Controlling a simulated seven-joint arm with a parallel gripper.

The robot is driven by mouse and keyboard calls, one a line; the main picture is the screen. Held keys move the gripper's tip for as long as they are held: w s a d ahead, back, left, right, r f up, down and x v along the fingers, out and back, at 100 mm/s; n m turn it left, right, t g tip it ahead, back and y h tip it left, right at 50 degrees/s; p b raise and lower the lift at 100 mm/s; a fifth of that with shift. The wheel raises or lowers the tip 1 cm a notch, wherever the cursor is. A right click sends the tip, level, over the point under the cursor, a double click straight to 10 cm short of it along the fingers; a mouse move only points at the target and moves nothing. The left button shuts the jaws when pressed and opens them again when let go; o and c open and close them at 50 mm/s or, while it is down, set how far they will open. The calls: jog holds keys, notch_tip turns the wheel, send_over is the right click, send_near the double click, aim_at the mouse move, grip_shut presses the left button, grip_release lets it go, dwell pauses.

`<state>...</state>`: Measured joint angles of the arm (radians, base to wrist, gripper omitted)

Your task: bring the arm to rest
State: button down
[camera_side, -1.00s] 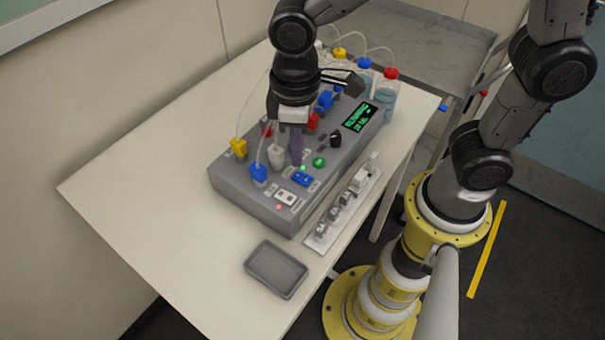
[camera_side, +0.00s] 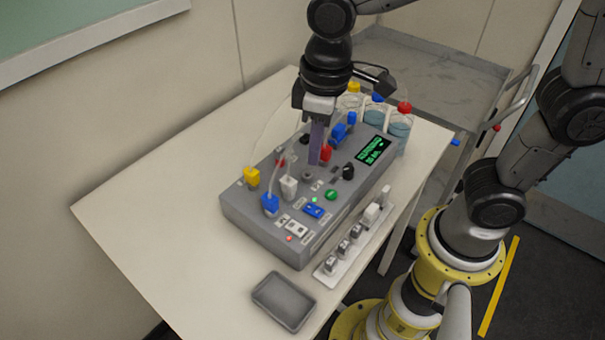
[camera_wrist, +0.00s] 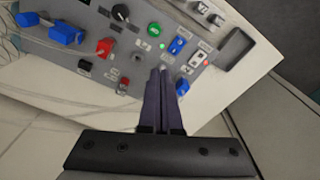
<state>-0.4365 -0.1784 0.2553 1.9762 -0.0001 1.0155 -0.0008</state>
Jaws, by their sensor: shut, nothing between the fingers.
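My gripper (camera_side: 314,163) is shut with nothing between its purple fingers, which point down over the grey bioreactor console (camera_side: 250,226). In the wrist view the shut fingertips (camera_wrist: 161,70) show in front of the console's panel. A green button (camera_side: 331,195), a blue switch (camera_side: 313,210) and a white plug (camera_side: 289,187) lie near the fingers. I cannot tell exactly how high the tips are above the panel.
Blue, red and yellow plugs with tubing stand on the console. Capped bottles (camera_side: 399,131) stand behind its right end. A strip of small connectors (camera_side: 333,271) and a dark tray (camera_side: 283,301) lie in front. The table's left side (camera_side: 160,200) is clear.

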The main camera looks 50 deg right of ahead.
jog(key=s+d+r+m+t, duration=0.3)
jog(key=s+d+m+t, duration=0.1)
jog(key=s+d, duration=0.6)
jog(key=shift+s+d+r+m+t, duration=0.25)
jog(key=shift+d+r+m+t, duration=0.2)
jog(key=shift+d, duration=0.8)
